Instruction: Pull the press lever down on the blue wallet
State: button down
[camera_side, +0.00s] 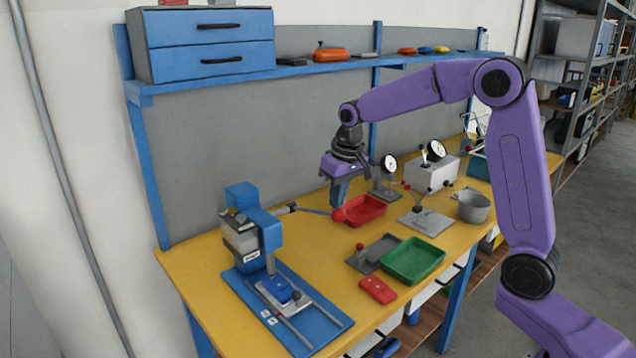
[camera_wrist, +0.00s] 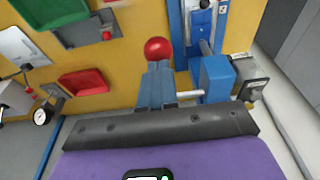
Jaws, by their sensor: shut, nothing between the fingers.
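The blue press (camera_side: 257,227) stands at the left end of the yellow bench. Its lever (camera_side: 307,210) sticks out to the right, roughly level, and ends in a red ball (camera_side: 338,215). A blue piece (camera_side: 280,289), seemingly the wallet, lies on the press bed under the head. My gripper (camera_side: 339,203) points down at the lever's ball end, its fingers shut and empty. In the wrist view the fingertips (camera_wrist: 158,66) sit right by the red ball (camera_wrist: 157,48); I cannot tell whether they touch. The press head (camera_wrist: 216,78) is right of the fingers there.
A red tray (camera_side: 362,212) lies just behind the ball. A green tray (camera_side: 413,261), a grey plate with a red knob (camera_side: 373,255) and a red block (camera_side: 377,290) are nearer the front. Gauges and a metal pot (camera_side: 473,206) stand to the right. Bench between press and trays is clear.

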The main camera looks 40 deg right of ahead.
aim_at(341, 210)
jog(key=shift+s+f, duration=0.25)
jog(key=shift+f, duration=0.6)
jog(key=shift+s+f, duration=0.25)
jog(key=shift+f, duration=0.75)
jog(key=w+r, duration=0.2)
jog(key=r, duration=0.5)
jog(key=w+r, duration=0.2)
jog(key=r, duration=0.5)
jog(key=shift+w, duration=0.4)
jog(key=shift+r, duration=0.1)
jog(key=s+a+f+n+g, duration=0.1)
jog(key=s+a+f+n, duration=0.3)
jog(key=s, duration=0.5)
jog(key=s+a+f+n, duration=0.1)
jog(key=s+a+n, duration=0.1)
jog(key=s+a, duration=0.5)
jog(key=s+d+f+n, duration=0.2)
jog(key=s+f, duration=0.1)
jog(key=s, duration=0.5)
jog(key=s+d+f+n, duration=0.2)
jog(key=s+f, duration=0.1)
jog(key=s, duration=0.5)
jog(key=s+d+f+n+g, duration=0.1)
jog(key=s+d+f+n, duration=0.1)
jog(key=s, duration=0.6)
jog(key=shift+d+f+n, duration=0.3)
jog(key=shift+d+f, duration=0.05)
jog(key=shift+f, duration=0.2)
